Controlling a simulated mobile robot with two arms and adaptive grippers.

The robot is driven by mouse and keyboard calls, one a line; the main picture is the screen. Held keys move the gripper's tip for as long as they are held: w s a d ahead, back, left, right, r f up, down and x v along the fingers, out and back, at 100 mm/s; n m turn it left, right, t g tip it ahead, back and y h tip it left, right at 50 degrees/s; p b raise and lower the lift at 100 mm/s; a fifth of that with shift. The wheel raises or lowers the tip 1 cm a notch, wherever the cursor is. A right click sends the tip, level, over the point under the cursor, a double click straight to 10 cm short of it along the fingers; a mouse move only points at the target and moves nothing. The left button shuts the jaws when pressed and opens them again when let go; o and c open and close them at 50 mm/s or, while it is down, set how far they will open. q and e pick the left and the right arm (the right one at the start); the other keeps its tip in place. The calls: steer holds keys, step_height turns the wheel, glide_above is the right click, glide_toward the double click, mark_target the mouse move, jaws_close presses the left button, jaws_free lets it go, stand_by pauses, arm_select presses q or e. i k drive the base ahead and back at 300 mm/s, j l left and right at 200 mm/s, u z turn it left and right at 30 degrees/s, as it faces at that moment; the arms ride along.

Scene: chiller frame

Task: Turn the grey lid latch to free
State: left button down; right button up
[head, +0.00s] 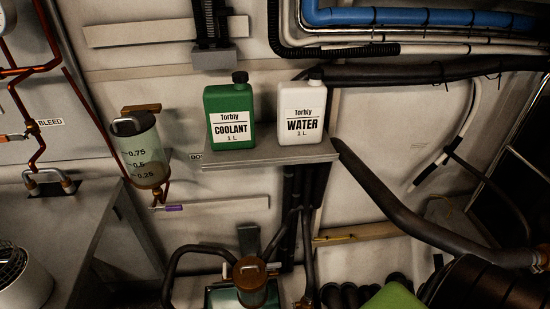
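A clear tank (141,160) marked 0.75, 0.5 and 0.25 hangs on the wall at the left of the head view, with liquid low inside. Its top carries a dark lid (127,125) with a greyish curved piece along the rim, which may be the grey lid latch. Its exact position is too small to tell. A brown-topped canister (249,270) at the bottom centre also has a pale grey bar (259,267) across its lid. I cannot tell which of these is the latch. Neither of my grippers is in view.
A grey shelf (270,154) holds a green coolant jug (230,118) and a white water jug (301,113). A purple-handled valve (167,208) sits below the tank. Copper pipes (36,150) run at left, and a thick black hose (420,222) crosses at right.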

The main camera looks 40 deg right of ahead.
mark_target(270, 267)
steer(key=z, duration=1.1)
steer(key=j, duration=0.35)
steer(key=i+j+u, duration=0.1)
steer(key=j, duration=0.25)
